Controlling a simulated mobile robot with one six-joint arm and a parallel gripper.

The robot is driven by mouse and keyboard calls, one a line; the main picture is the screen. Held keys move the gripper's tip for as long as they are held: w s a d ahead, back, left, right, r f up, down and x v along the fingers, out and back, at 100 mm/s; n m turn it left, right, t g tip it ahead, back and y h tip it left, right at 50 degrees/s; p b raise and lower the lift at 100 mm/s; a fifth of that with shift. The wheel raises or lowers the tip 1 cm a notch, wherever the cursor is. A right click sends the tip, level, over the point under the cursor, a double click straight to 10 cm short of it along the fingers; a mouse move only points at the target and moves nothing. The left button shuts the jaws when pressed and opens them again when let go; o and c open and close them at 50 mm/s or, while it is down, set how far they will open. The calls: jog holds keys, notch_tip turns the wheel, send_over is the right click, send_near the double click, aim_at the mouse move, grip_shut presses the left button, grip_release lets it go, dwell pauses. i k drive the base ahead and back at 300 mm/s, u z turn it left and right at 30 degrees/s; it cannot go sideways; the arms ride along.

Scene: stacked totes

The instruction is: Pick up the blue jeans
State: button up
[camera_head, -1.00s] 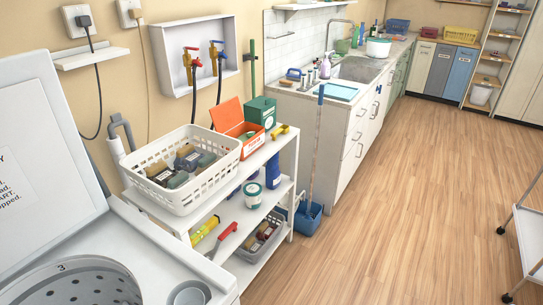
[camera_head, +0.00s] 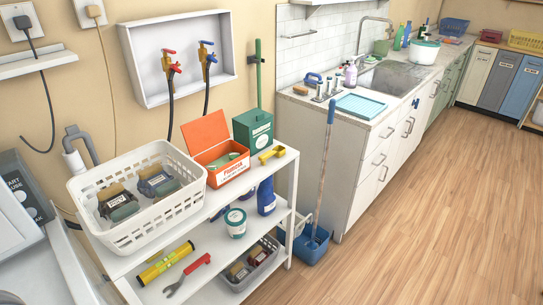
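I cannot make out any blue jeans in the head view. The white basket (camera_head: 137,207) on the shelf's top holds several folded dark items, greenish, grey and brown, that look like brushes or sponges; I cannot tell exactly. The washing machine (camera_head: 75,275) shows only in part at the lower left, and the inside of its drum is out of view. My gripper is not in view.
A white shelf unit (camera_head: 282,165) holds an orange open box (camera_head: 222,160), a green box (camera_head: 254,128), bottles and tools. The sink counter (camera_head: 345,125) runs back. The wood floor at right is clear.

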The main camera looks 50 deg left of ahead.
aim_at(152, 178)
jog(key=z, duration=0.05)
jog(key=i, duration=1.1)
jog(key=u, duration=0.4)
jog(key=k, duration=0.1)
jog(key=u, duration=3.25)
jog(key=i, duration=1)
jog(key=z, duration=0.4)
